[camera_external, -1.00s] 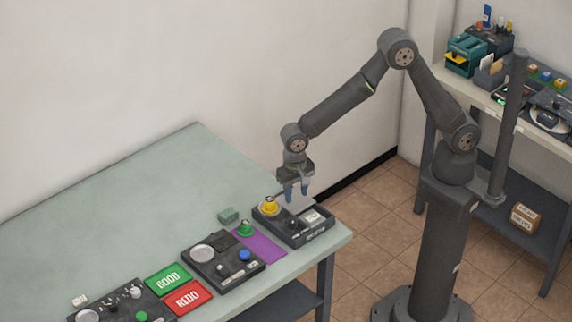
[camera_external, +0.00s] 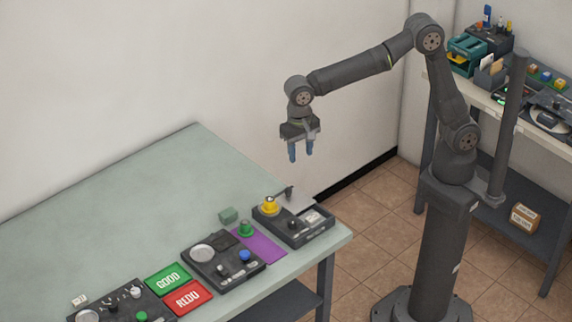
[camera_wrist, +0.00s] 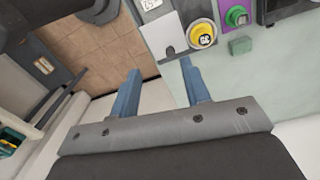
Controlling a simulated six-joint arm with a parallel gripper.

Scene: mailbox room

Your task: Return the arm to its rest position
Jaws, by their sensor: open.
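My gripper (camera_external: 301,150) hangs pointing down above the far right part of the green table (camera_external: 150,190), clear of everything. Its two blue fingers are apart with nothing between them, as the wrist view also shows (camera_wrist: 160,88). Below it on the table stands a dark device (camera_external: 308,231) with a yellow button (camera_external: 270,206) and a grey plate (camera_external: 297,203). In the wrist view the yellow button (camera_wrist: 202,35) is beyond the fingers, right of centre.
A purple mat (camera_external: 262,246) with a green button (camera_external: 246,229), a green block (camera_external: 228,215), a GOOD tile (camera_external: 168,278) and a red tile (camera_external: 188,298) lie on the table. More dark devices stand nearer. A loaded shelf (camera_external: 545,145) stands at right. Air around my gripper is free.

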